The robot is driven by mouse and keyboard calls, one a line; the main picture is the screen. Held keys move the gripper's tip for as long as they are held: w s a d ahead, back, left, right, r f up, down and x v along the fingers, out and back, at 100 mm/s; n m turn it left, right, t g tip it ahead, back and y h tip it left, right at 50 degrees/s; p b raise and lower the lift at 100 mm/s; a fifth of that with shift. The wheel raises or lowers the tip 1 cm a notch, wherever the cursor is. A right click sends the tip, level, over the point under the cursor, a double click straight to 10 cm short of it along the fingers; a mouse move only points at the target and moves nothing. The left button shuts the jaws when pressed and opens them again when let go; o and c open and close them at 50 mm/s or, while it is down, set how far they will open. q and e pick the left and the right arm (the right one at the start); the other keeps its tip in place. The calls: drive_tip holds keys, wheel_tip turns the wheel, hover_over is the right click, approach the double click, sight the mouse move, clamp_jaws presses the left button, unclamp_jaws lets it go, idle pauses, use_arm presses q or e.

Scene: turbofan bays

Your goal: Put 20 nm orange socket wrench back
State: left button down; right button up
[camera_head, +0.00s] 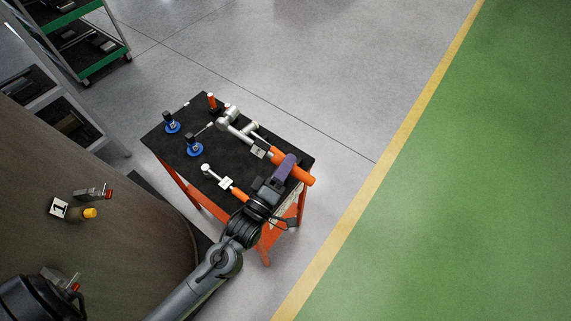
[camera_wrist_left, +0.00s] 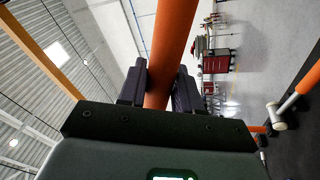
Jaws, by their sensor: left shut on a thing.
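An orange-handled socket wrench (camera_head: 296,171) with a grey metal shaft and head lies over the right part of the black cart top (camera_head: 165,147) in the head view. Its handle end reaches past the cart's right edge. My left gripper (camera_head: 287,166) is shut on this handle. In the left wrist view the orange handle (camera_wrist_left: 172,45) runs up between the two dark fingers of the left gripper (camera_wrist_left: 159,88). I cannot tell whether the wrench touches the cart top or is a little above it. My right gripper is not in view.
A second, smaller orange-handled wrench (camera_head: 239,194) with a white tag lies beside my left wrist. Two blue-based items (camera_head: 194,149) and a small orange-topped item (camera_head: 211,101) stand on the cart. A large curved brown surface (camera_head: 130,240) is at left. Floor beyond the cart is clear.

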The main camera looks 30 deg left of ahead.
use_arm(q)
drive_tip(key=w+a+f+n+g+p, duration=0.1)
drive_tip(key=w+a+f+g+p, duration=0.1)
drive_tip(key=w+a+f+g, duration=0.2)
drive_tip(key=w+a+f+n+g+p, duration=0.2)
drive_tip(key=w+a+f+g, duration=0.2)
drive_tip(key=a+f+g, duration=0.6)
drive_tip(key=shift+a+f+g, duration=0.35)
drive_tip(key=shift+f+g, duration=1.45)
drive_tip(key=shift+f, duration=1.35)
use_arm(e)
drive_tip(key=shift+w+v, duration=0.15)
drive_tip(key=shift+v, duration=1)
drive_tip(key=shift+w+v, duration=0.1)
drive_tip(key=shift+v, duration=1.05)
use_arm(q)
drive_tip(key=shift+p, duration=0.4)
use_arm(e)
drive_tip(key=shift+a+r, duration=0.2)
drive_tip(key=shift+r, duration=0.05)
